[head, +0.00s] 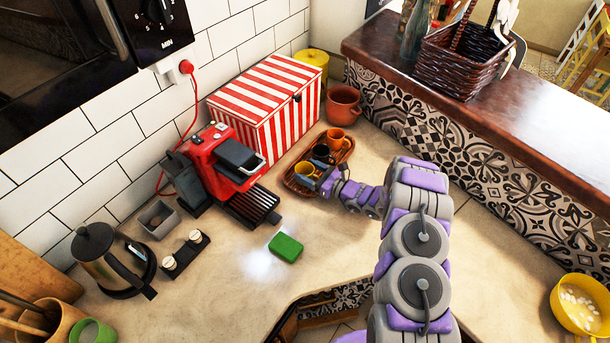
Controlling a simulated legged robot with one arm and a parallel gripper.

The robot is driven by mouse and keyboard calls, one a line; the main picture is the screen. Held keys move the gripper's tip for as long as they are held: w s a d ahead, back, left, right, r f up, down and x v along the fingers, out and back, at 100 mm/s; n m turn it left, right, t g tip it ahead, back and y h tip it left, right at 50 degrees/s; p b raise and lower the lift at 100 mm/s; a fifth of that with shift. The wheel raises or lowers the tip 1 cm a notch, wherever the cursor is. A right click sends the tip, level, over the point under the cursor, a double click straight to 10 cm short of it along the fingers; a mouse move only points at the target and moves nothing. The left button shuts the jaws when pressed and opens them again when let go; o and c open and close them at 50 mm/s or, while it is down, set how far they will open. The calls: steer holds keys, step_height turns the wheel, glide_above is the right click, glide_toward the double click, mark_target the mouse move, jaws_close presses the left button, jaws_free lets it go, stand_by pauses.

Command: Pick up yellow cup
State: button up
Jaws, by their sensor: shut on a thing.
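The yellow cup (305,170) is at the near left end of a brown tray (292,184) on the counter. My gripper (318,176) reaches in from the right and is shut on the yellow cup. The fingertips are small and partly hidden against the cup. I cannot tell whether the cup touches the tray or is slightly raised. A black cup (321,153) and an orange cup (338,138) stand behind it in the tray.
A red coffee machine (215,165) and a red-striped box (268,105) stand left of and behind the tray. A terracotta pot (343,102) is behind it. A green sponge (286,247) lies in front, with clear counter around it. A tiled ledge (450,140) borders the right.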

steer(key=shift+c, duration=1.2)
